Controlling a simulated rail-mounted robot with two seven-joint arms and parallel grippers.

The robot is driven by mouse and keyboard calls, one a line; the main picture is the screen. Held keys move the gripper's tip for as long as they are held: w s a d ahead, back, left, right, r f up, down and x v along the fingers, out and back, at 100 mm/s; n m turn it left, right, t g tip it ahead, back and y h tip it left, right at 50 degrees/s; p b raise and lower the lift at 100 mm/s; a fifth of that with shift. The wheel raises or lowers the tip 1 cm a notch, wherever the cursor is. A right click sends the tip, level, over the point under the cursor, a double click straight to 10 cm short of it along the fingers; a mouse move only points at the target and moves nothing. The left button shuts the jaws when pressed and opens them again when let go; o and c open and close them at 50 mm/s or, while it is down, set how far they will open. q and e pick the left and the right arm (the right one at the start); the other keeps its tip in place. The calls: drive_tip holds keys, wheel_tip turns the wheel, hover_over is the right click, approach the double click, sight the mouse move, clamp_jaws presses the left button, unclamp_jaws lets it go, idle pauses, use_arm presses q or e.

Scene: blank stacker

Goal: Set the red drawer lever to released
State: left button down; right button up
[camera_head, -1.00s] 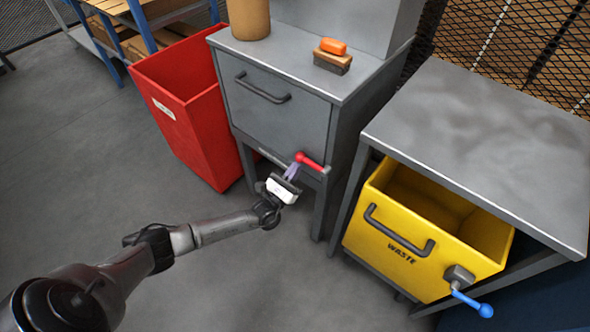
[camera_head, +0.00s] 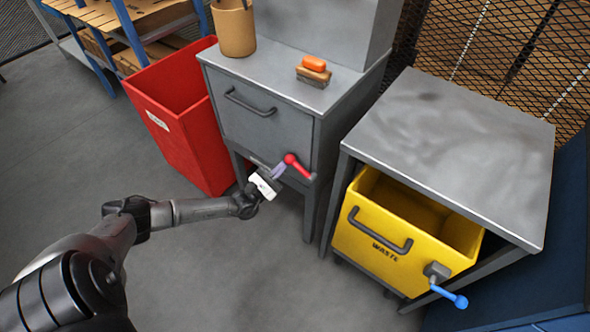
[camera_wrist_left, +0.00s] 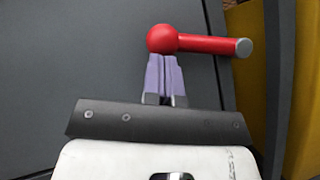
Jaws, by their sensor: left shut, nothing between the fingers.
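The red drawer lever (camera_head: 298,165) sits at the lower front of the grey drawer cabinet (camera_head: 262,118). In the left wrist view the red lever (camera_wrist_left: 205,43) lies about level, its round ball end at left and a grey pivot end at right. My left gripper (camera_head: 279,170) is at the lever's ball end in the head view. In the left wrist view the left gripper's purple fingers (camera_wrist_left: 162,72) are shut and empty, their tips just below the ball; I cannot tell whether they touch it. My right gripper is not in view.
A yellow waste drawer (camera_head: 350,235) with a blue lever (camera_head: 452,298) stands under the bench (camera_head: 450,150) at right. A red bin (camera_head: 185,140) stands left of the cabinet. A brush (camera_head: 313,72) and a tan pot (camera_head: 235,30) are on top. Floor in front is clear.

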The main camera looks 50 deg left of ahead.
use_arm(q)
drive_tip(key=r+m+g+h+p, duration=0.1)
drive_tip(key=m, duration=0.1)
drive_tip(key=r+m+h+p, duration=0.1)
drive_tip(key=r+m, duration=0.1)
drive_tip(key=r+m+g+h+p, duration=0.1)
drive_tip(key=m+h, duration=0.1)
drive_tip(key=m, duration=0.1)
drive_tip(key=shift+w+d+r+g, duration=0.1)
drive_tip(key=shift+d+r+g, duration=0.2)
drive_tip(key=shift+d, duration=0.1)
drive_tip(key=r+m+g+p, duration=0.1)
drive_tip(key=d+r+m+g+p, duration=0.1)
drive_tip(key=m+p, duration=0.1)
drive_tip(key=d+r+m+h+p, duration=0.1)
drive_tip(key=m+p, duration=0.1)
drive_tip(key=shift+w+g, duration=0.2)
drive_tip(key=shift+g, duration=0.2)
drive_tip(key=shift+w+d+r+m+g+p, duration=0.2)
drive_tip(key=shift+d+m+g+p, duration=0.15)
drive_tip(key=shift+d+m+p, duration=0.2)
drive_tip(key=shift+w+d+r+m+g+p, duration=0.1)
drive_tip(key=shift+d+r+m+g+p, duration=0.1)
drive_tip(key=shift+d+m+g+p, duration=0.35)
drive_tip(key=shift+w+d+r+p, duration=0.1)
drive_tip(key=shift+d+r+p, duration=0.05)
drive_tip(key=shift+d+p, duration=0.25)
drive_tip(key=shift+d, duration=0.1)
